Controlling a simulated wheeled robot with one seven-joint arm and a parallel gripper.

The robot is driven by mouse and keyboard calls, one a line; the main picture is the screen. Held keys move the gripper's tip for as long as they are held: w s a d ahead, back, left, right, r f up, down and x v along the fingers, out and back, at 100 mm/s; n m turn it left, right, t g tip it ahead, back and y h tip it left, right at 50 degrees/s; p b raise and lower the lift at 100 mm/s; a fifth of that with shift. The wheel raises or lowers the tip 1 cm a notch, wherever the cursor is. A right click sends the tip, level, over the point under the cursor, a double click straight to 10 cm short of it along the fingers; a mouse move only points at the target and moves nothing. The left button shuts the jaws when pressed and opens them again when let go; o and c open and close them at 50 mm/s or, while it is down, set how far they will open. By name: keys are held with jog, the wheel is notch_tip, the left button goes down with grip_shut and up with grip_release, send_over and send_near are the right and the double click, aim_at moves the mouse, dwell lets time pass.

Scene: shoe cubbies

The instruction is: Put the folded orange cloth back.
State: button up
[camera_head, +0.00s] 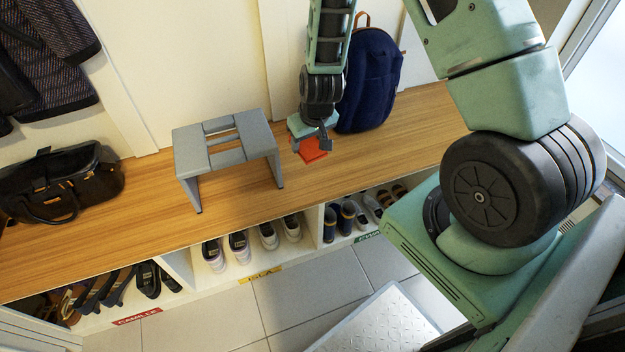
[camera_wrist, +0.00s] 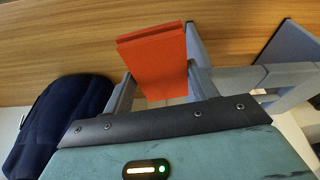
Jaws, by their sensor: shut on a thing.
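The folded orange cloth (camera_head: 314,151) is held in my gripper (camera_head: 311,142) over the wooden bench top (camera_head: 420,125), between the grey step stool and the blue backpack. In the wrist view the cloth (camera_wrist: 155,58) stands out from between the two grey fingers, its folded layers showing at the top edge. My gripper is shut on it. I cannot tell whether the cloth touches the bench top or hangs a little above it.
A grey step stool (camera_head: 252,137) stands on the bench left of my gripper. A blue backpack (camera_head: 370,80) leans on the wall to the right. A black handbag (camera_head: 62,182) sits at the far left. Labelled cubbies with shoes (camera_head: 240,247) lie below the bench. A metal tread platform (camera_head: 385,322) is on the tiled floor.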

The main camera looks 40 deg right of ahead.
jog(key=m+b, duration=0.2)
jog(key=b, duration=0.8)
send_over(310, 170)
jog(key=s+a, duration=0.1)
jog(key=s, duration=0.1)
notch_tip(310, 170, down, 7)
jog(key=b+x, duration=0.1)
jog(key=x, duration=0.2)
jog(key=s+b+x, duration=0.1)
jog(key=b+x, duration=0.1)
jog(key=x, duration=0.1)
jog(key=s+b+x, duration=0.1)
jog(key=x, duration=0.3)
jog(key=shift+f, duration=0.4)
jog(key=shift+f+b, duration=0.15)
jog(key=shift+b, duration=0.15)
jog(key=o, duration=1.1)
